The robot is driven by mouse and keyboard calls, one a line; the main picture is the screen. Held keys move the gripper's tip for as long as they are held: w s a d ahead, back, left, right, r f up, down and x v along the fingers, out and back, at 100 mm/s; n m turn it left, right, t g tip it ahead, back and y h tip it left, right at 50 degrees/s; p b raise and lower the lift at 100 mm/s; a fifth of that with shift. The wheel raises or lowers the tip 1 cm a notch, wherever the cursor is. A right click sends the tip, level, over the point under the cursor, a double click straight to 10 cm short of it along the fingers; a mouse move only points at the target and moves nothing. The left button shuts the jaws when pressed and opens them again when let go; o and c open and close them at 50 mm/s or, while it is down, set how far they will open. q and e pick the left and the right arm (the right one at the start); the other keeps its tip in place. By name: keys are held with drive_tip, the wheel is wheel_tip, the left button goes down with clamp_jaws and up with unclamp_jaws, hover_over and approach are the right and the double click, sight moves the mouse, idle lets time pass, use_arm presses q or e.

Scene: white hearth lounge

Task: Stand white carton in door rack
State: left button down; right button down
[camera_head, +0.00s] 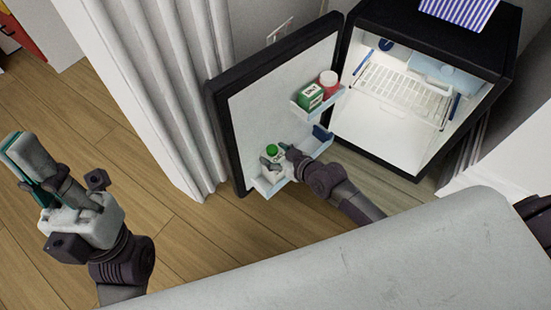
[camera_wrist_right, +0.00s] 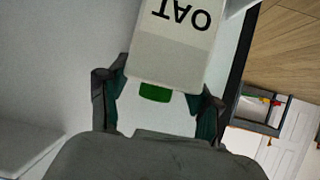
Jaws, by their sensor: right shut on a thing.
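The white carton (camera_head: 277,154) has a green cap and is at the lower door rack (camera_head: 268,185) of the open fridge door. It looks roughly upright, cap up; whether its base rests in the rack is hidden. In the right wrist view the carton (camera_wrist_right: 172,50) shows "OAT" lettering, with its green cap toward my gripper. My right gripper (camera_head: 284,158) is shut on the carton, one finger on each side, as the right wrist view (camera_wrist_right: 158,100) also shows. My left gripper (camera_head: 30,165) is far left, away from the fridge, with nothing visible in it; its finger gap is unclear.
The upper door rack (camera_head: 318,101) holds a green-and-white box (camera_head: 309,97) and a red jar with a white lid (camera_head: 328,84). A blue item (camera_head: 321,133) sits at the right of the lower rack. The fridge interior (camera_head: 405,95) has a wire shelf. A white curtain (camera_head: 165,90) hangs left of the door.

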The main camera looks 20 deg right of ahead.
drive_tip(key=shift+f, duration=0.35)
drive_tip(key=shift+r, duration=0.1)
drive_tip(key=c, duration=0.7)
unclamp_jaws()
drive_tip(key=shift+f, duration=0.25)
drive_tip(key=o, duration=0.5)
drive_tip(key=shift+r, duration=0.2)
